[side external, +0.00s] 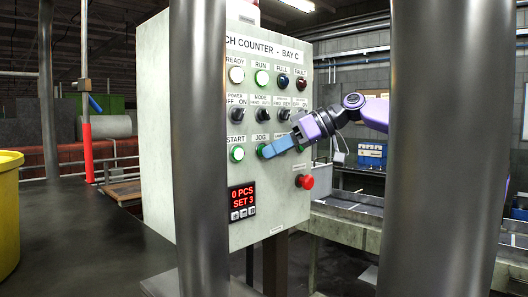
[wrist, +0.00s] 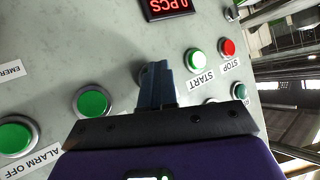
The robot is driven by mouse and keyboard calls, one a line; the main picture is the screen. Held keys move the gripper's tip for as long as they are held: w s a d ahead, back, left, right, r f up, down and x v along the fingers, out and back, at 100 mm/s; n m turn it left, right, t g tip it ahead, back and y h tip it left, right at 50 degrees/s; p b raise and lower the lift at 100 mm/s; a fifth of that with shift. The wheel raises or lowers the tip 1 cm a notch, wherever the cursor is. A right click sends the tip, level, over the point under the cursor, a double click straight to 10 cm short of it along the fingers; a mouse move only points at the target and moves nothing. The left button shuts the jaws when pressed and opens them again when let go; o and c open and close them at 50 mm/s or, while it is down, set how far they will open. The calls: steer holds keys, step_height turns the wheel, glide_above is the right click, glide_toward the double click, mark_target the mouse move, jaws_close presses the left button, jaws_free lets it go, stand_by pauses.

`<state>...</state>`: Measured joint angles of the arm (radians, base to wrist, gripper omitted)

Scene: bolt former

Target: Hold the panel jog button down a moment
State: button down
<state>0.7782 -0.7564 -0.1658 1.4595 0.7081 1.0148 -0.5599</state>
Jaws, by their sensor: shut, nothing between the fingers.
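The grey control panel (side external: 190,215) faces my gripper (side external: 266,153). The green button under the JOG label (side external: 262,150) is partly covered by my blue fingertips, which are at its face. I cannot tell whether they touch it or whether it is pressed in. In the wrist view my gripper (wrist: 157,68) is shut and empty, fingers pointing at the panel.
A red mushroom button (side external: 305,182) sticks out at the panel's lower right. The display (side external: 242,198) reads 0 PCS, SET 3. Selector knobs (side external: 263,114) sit above the buttons. Two metal posts (side external: 200,120) (side external: 430,150) stand in front. A yellow drum (side external: 8,210) is at left.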

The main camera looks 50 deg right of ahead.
stand_by(0.3)
steer(key=shift+s, duration=0.85)
steer(key=s, duration=0.5)
stand_by(0.6)
